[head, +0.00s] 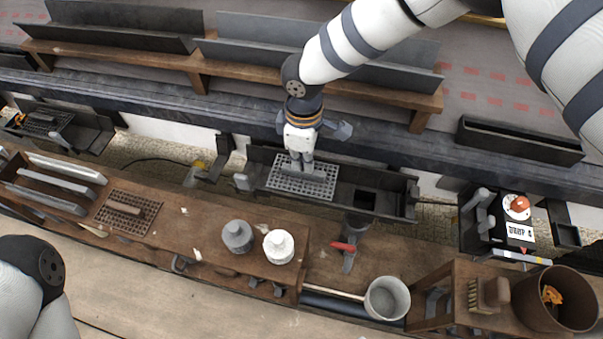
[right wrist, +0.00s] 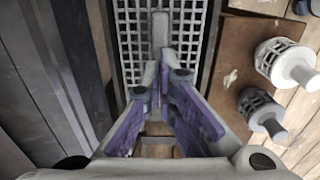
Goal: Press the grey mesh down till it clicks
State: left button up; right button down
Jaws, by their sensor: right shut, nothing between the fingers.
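The grey mesh (head: 289,183) lies in the left part of a dark gutter trough (head: 398,207) in the head view. It has a raised grey bar along its middle. In the right wrist view the mesh (right wrist: 133,42) fills the top centre, with the bar (right wrist: 160,30) in line with the fingers. My right gripper (head: 301,168) points down over the mesh with its fingers together and nothing between them. The fingertips (right wrist: 165,72) are at or just above the bar; I cannot tell whether they touch. My left gripper is not in view.
A square dark outlet (head: 364,200) is right of the mesh. The wooden bench in front holds a brown grid (head: 128,211), a grey pot (head: 237,236) and a white pot (head: 278,246). A box with a red button (head: 519,204) stands at right. Gutter lengths lie behind.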

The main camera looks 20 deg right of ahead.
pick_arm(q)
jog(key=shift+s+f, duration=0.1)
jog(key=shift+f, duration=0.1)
pick_arm(e)
jog(key=shift+f, duration=0.45)
jog(key=shift+r, duration=0.1)
dwell(0.3)
pick_arm(q)
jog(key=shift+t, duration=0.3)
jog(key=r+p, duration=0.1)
jog(key=p, duration=0.1)
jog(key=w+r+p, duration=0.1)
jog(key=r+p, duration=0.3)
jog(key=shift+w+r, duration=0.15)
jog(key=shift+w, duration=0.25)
pick_arm(e)
notch_tip(320, 180, up, 9)
